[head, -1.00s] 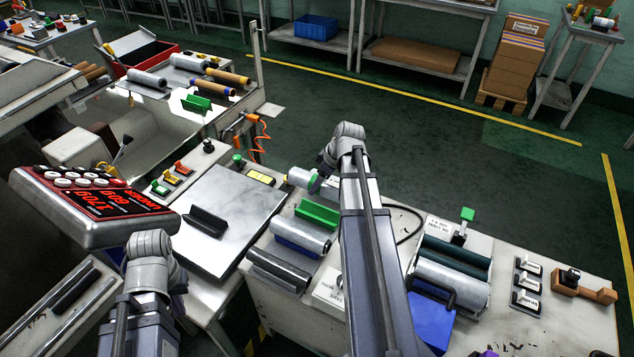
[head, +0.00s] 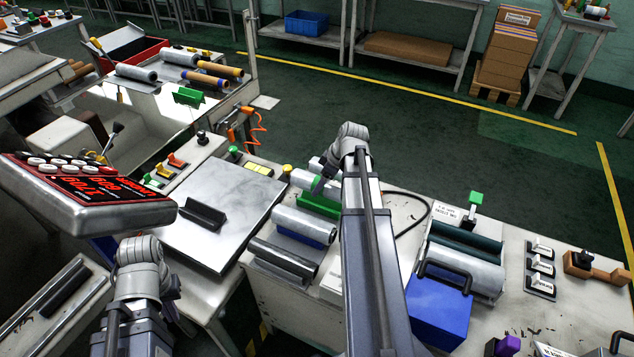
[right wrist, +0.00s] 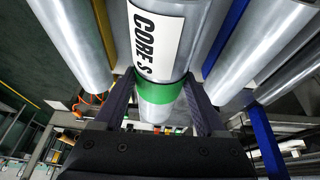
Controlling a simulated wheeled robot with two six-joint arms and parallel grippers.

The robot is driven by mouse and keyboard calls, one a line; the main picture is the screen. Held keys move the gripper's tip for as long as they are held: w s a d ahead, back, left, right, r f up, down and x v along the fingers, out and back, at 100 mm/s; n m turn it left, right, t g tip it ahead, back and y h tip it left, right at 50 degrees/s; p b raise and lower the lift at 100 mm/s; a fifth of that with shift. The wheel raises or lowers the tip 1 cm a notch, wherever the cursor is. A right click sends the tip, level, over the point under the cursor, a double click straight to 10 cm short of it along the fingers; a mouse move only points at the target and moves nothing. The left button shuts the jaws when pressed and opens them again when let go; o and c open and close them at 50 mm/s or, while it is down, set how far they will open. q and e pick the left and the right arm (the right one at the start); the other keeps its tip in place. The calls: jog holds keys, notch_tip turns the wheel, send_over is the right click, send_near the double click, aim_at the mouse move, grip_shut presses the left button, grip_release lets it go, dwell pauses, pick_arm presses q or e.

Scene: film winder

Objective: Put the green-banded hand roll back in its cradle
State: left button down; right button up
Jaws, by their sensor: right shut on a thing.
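The green-banded hand roll (right wrist: 160,92) fills the middle of the right wrist view, grey with a white "CORE S" label, a green band and a white end. My right gripper (right wrist: 160,110) is shut on it around the band. In the head view the roll (head: 303,179) lies behind my right gripper (head: 323,186), which is partly hidden by my right arm. A green V-shaped cradle (head: 319,205) stands just in front of and below the roll; I cannot tell whether they touch. My left gripper (head: 170,288) is low at the left, its fingers mostly hidden.
Grey rollers (head: 303,226) lie in front of the cradle. A metal plate with a black V-block (head: 203,217) is to the left. A red-faced control box (head: 85,195) overhangs near my left arm. A roller unit (head: 465,265) with a blue base is to the right.

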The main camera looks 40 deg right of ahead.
jog(key=shift+d+f+b, duration=0.1)
jog(key=shift+f+b, duration=0.5)
jog(key=shift+f, duration=0.25)
jog(key=shift+f+b, duration=0.3)
jog(key=shift+f, duration=0.05)
jog(key=shift+w+a+f+b, duration=0.15)
jog(key=shift+a+f+b, duration=0.1)
jog(key=shift+f+b, duration=0.05)
jog(key=shift+d+f, duration=0.15)
jog(key=shift+f, duration=0.1)
jog(key=shift+s+d+f+b, duration=0.1)
jog(key=shift+s+f+b, duration=0.1)
jog(key=shift+b, duration=0.25)
jog(key=shift+f, duration=0.1)
jog(key=o, duration=1.6)
jog(key=shift+c, duration=0.2)
